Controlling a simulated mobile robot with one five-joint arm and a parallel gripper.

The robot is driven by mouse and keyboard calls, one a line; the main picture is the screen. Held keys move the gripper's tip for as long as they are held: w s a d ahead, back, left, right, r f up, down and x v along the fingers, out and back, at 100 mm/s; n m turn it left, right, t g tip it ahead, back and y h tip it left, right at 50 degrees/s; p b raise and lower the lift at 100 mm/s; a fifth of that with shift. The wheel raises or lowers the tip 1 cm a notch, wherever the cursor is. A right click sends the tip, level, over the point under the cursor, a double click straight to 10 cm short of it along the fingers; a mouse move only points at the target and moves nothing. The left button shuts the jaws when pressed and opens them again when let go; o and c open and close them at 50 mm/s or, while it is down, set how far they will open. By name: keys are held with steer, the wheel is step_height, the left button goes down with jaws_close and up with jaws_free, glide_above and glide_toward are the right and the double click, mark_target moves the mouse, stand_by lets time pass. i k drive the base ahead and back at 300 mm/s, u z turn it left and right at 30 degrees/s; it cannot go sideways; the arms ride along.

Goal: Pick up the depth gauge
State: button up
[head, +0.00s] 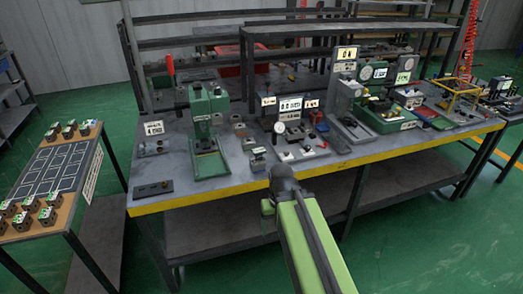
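A small instrument with a round white dial (279,128) stands near the middle of the workbench (225,186). It looks like the depth gauge, but it is too small to be sure. A grey block and other small parts sit close to it. My arm reaches up from the bottom of the view, and its dark end (283,176) is in front of the bench's yellow front edge, below the dial in the picture. My gripper's fingers cannot be made out there, and nothing is clearly held.
A green press (208,125) with a red-handled lever stands left of the dial. Green and grey machines with displays (375,100) stand to the right. A side table (45,178) with several valve blocks is at the far left. Green floor is open in front.

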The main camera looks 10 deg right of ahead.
mark_target(258, 153)
steer(key=k, duration=0.55)
steer(key=i, duration=1.05)
steer(key=u, duration=0.95)
steer(key=i, duration=0.75)
steer(key=u, duration=0.5)
